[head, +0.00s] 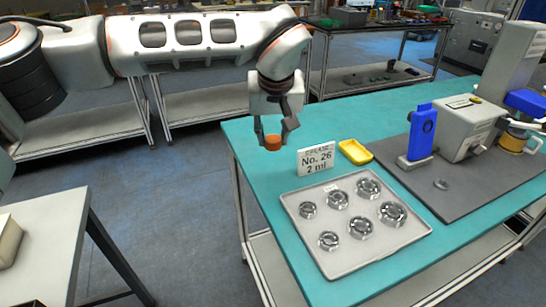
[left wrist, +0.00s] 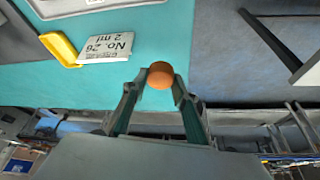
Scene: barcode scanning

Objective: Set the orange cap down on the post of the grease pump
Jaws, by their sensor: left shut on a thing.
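My left gripper (head: 274,140) hangs above the table's far left corner in the head view. It is shut on the orange cap (head: 272,143), which sits between its fingertips above the teal top. The left wrist view shows the cap (left wrist: 160,75) between the two fingers of the gripper (left wrist: 158,82). A grey box-shaped machine (head: 467,128) with a side lever stands on a grey mat at the right. Beside it is a taller unit with a blue part and an amber jar (head: 513,141). I cannot tell which is the grease pump or make out its post. My right gripper is out of view.
A grey tray (head: 336,263) with several metal bearings lies in front. A blue upright device (head: 421,134) and a small metal ring (head: 441,184) are on the grey mat.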

